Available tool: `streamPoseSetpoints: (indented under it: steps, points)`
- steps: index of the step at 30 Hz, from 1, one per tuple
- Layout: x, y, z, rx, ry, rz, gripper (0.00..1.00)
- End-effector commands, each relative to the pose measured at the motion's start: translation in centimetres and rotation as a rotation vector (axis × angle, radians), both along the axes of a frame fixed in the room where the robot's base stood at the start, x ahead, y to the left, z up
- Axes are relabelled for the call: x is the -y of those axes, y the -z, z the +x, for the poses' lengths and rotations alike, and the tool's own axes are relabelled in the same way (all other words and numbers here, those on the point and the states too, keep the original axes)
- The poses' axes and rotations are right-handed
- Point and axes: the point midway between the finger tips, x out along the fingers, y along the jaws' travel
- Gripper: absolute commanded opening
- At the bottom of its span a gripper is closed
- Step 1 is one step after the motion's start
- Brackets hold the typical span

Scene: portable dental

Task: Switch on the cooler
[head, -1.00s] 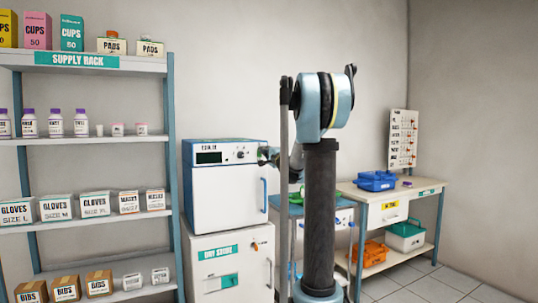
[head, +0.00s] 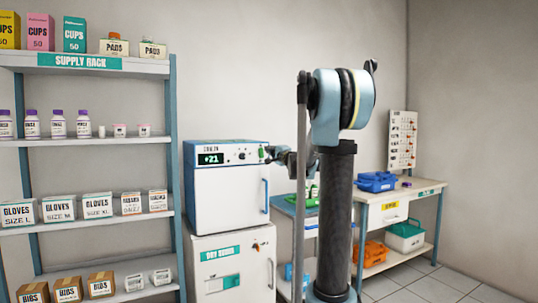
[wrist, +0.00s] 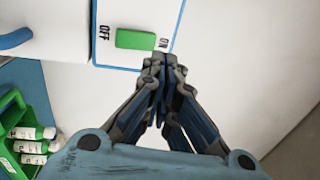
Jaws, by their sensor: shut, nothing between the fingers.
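The cooler (head: 228,198) is a white box with a blue top, standing on a white cabinet in the head view. Its display (head: 210,158) is lit with green characters that look like "21". In the wrist view its green switch (wrist: 135,39) lies between the OFF and ON labels, nearer ON. My gripper (wrist: 160,64) is shut and empty, with its fingertips beside the ON end of the switch. I cannot tell whether they touch the panel. In the head view my gripper (head: 270,154) is at the right end of the cooler's control panel.
The cabinet (head: 222,280) below has its own panel and handle. A green tray (wrist: 12,112) with white bottles is at the left in the wrist view. A supply rack (head: 100,66) stands left of the cooler. A bench (head: 415,190) with a blue container (head: 377,180) stands to the right.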

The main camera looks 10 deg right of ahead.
Motion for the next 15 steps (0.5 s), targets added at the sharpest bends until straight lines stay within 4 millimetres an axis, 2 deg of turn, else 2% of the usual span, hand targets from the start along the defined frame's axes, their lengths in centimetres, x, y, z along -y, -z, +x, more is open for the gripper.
streamPoseSetpoints:
  steps: [15]
  points:
    - [2.9,-1.6,-6.8,0.000,0.004,0.000,0.00]
